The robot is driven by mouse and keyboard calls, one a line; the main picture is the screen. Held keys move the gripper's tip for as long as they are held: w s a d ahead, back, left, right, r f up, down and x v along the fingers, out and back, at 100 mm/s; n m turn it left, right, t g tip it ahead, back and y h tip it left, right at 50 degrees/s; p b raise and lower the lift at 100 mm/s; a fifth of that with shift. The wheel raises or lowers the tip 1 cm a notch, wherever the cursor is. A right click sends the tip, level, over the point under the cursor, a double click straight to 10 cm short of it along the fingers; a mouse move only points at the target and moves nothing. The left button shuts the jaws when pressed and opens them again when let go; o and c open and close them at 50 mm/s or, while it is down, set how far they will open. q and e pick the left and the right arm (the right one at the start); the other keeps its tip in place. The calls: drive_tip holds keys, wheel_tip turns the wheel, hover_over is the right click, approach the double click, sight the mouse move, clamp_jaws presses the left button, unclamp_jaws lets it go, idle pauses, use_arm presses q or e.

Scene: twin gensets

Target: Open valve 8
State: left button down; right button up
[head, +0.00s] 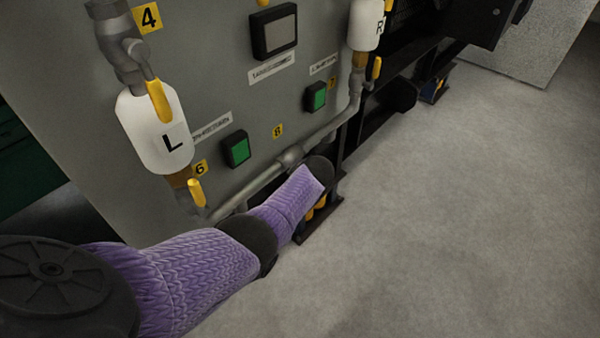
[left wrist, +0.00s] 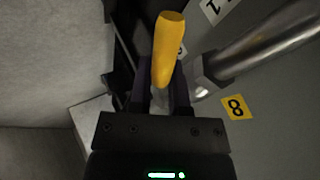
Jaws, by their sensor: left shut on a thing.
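The yellow handle of valve 8 (left wrist: 167,48) shows in the left wrist view, standing up between the fingers of my left gripper (left wrist: 160,92). The gripper is shut on the handle's lower part, and its fingers hide that part. The yellow label 8 (left wrist: 236,107) is on the grey panel to the right of the gripper. In the head view label 8 (head: 277,131) sits above the pipe tee (head: 290,157). There my purple-sleeved left arm reaches in from the left and hides the valve 8 handle and the gripper. My right gripper is in neither view.
A grey pipe (head: 330,125) runs across the panel's lower part, close to my arm. White tanks L (head: 152,132) and R (head: 366,24) have yellow-handled valves nearby. The black frame (head: 395,95) stands right of the panel. The grey floor (head: 450,210) at right is clear.

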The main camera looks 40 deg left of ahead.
use_arm(q)
drive_tip(key=g, duration=0.1)
drive_tip(key=m+g+b, duration=0.1)
drive_tip(key=shift+r+g, duration=0.25)
drive_tip(key=shift+g, duration=0.05)
drive_tip(key=shift+s+r+g+b, duration=0.1)
drive_tip(key=shift+r+g+b, duration=0.15)
drive_tip(key=shift+g+b, duration=0.35)
drive_tip(key=shift+r, duration=0.1)
drive_tip(key=c, duration=0.6)
unclamp_jaws()
